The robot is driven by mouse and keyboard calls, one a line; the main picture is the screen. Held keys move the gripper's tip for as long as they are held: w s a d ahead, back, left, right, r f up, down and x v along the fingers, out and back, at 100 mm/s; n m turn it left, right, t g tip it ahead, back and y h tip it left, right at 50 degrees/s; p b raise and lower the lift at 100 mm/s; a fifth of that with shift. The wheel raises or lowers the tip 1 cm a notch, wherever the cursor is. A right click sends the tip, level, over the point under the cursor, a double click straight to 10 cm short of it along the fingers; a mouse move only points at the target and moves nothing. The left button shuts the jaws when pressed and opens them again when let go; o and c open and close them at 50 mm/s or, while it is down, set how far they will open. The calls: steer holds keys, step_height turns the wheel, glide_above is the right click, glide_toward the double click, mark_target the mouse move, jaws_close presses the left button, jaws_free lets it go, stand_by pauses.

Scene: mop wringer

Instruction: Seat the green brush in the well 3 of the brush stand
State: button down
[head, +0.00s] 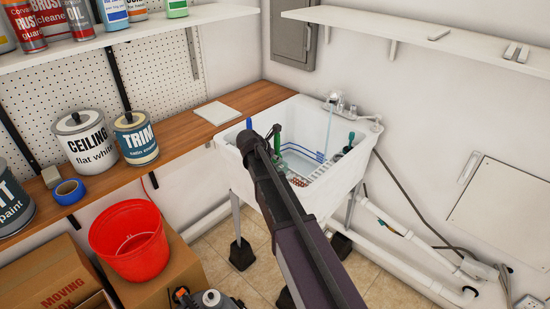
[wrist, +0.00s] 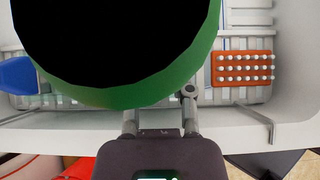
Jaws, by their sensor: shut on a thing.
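The green brush shows in the head view as an upright green handle (head: 277,143) just beyond the end of my arm, over the sink. In the wrist view a large green round end with a black middle (wrist: 120,100) fills the upper left, very close to the camera. My gripper (wrist: 160,102) is shut on the green brush; its fingers reach the lower edge of the green. The brush's lower part is hidden. I cannot make out the brush stand or its well 3 clearly; slatted, pale parts show inside the sink behind the brush.
The white sink (head: 325,197) stands in the corner, with a tap (head: 338,101) at its back. A blue handle (head: 249,124) rises at the left and a dark green one (head: 350,139) at the right. An orange-red block with white dots (wrist: 243,80) lies right of the brush.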

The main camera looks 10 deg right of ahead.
steer(key=shift+c, duration=2.1)
jaws_free()
steer(key=shift+r, duration=0.15)
step_height(320, 180, up, 11)
steer(key=p, duration=1.1)
steer(key=shift+r+p, duration=0.15)
steer(key=shift+p, duration=0.2)
steer(key=shift+r, duration=0.1)
